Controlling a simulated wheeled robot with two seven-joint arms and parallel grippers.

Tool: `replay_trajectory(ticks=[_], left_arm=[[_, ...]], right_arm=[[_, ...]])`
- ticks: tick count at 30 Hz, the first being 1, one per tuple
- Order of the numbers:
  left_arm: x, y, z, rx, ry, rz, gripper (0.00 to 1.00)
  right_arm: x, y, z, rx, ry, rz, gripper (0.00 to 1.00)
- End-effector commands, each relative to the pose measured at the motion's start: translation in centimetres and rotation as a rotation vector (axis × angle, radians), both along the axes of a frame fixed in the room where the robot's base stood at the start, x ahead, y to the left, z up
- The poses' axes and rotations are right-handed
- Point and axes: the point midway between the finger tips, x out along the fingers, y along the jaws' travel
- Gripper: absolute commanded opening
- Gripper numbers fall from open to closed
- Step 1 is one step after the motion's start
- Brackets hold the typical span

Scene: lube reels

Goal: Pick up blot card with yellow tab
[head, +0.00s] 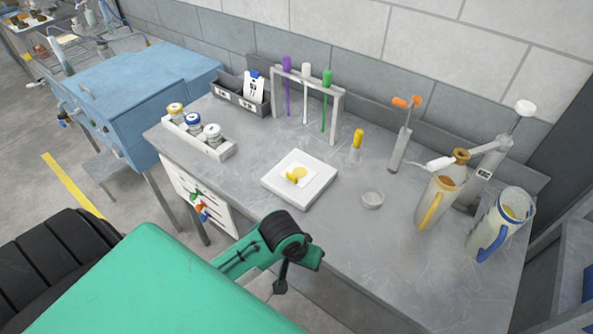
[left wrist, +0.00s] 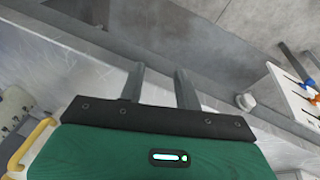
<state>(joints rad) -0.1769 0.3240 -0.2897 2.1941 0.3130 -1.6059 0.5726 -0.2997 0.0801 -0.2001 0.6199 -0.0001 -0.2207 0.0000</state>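A small white card with a yellow patch (head: 296,175) lies on a square white pad (head: 270,186) in the middle of the bench; I cannot tell whether the yellow is a tab or something on the card. Another white card with a blue tab (head: 254,87) stands in a dark grey bin (head: 229,95) at the back left. My left gripper (left wrist: 158,74) shows in the left wrist view with its two fingers apart and nothing between them, near the bench edge. It is not clearly visible in the head view. My right gripper is in neither view.
Three capped jars (head: 193,124) stand in a white holder. A grey rack (head: 307,78) holds purple, white and green sticks. Jugs (head: 440,198) stand right. The bench front near the pad is clear.

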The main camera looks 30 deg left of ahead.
Motion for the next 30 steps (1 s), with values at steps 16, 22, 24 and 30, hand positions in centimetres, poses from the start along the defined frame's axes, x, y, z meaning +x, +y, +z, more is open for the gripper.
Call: replay_trajectory(ticks=[16,22,24,30], left_arm=[[9.9,3.6,5.2,-0.027,0.174,0.412,0.34],[14.9,8.4,9.0,-0.01,0.251,0.743,0.34],[16.4,10.4,10.7,-0.008,0.271,0.87,0.34],[19.3,15.2,15.3,-0.016,0.312,1.184,0.34]], right_arm=[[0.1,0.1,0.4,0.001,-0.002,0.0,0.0],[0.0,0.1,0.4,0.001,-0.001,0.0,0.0],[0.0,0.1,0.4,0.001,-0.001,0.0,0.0],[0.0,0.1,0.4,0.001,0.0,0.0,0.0]])
